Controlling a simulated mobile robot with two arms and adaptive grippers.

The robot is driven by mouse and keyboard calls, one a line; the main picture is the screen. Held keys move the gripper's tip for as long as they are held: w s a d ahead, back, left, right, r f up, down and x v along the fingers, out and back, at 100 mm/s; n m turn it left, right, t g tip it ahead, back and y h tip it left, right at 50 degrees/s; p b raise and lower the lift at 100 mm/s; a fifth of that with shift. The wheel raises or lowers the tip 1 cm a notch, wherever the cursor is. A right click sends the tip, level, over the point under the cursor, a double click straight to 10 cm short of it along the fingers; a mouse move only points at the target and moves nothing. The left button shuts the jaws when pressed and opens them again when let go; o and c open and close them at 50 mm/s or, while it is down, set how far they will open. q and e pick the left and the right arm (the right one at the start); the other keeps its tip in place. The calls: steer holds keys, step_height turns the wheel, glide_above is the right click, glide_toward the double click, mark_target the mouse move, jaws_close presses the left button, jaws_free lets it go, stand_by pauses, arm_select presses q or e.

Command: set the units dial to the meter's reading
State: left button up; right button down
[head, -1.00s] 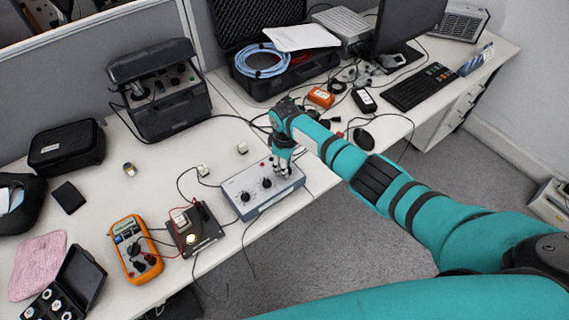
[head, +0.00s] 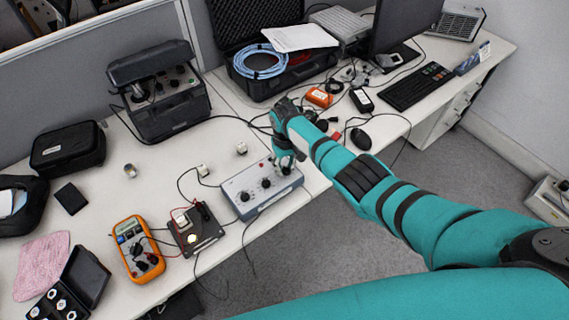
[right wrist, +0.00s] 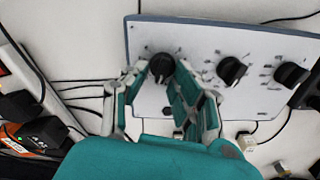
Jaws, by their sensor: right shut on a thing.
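A grey-blue box with a row of three black dials (head: 262,205) stands near the table's front edge. My right gripper (head: 286,163) is at the dial on the box's right end in the head view. In the right wrist view its fingers (right wrist: 161,78) are shut on that black dial (right wrist: 161,64), one on each side. The other two dials (right wrist: 231,70) (right wrist: 290,75) are free. The dial markings are too small to read. An orange meter (head: 138,248) lies to the left; its reading is not legible. My left gripper is not in view.
A small dark board with a lit lamp (head: 194,240) and wires sits between meter and box. Small light blocks (head: 241,149) stand behind the box. An orange item (head: 319,97), cables and a mouse (head: 361,139) lie to the right. The table's front edge is close.

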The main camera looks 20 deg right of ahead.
mark_target(285, 166)
steer(key=shift+w, duration=0.1)
stand_by(0.4)
steer(key=c, duration=1.2)
jaws_free()
steer(key=shift+r, duration=0.15)
step_height(285, 166, up, 12)
steer(key=shift+f, duration=0.1)
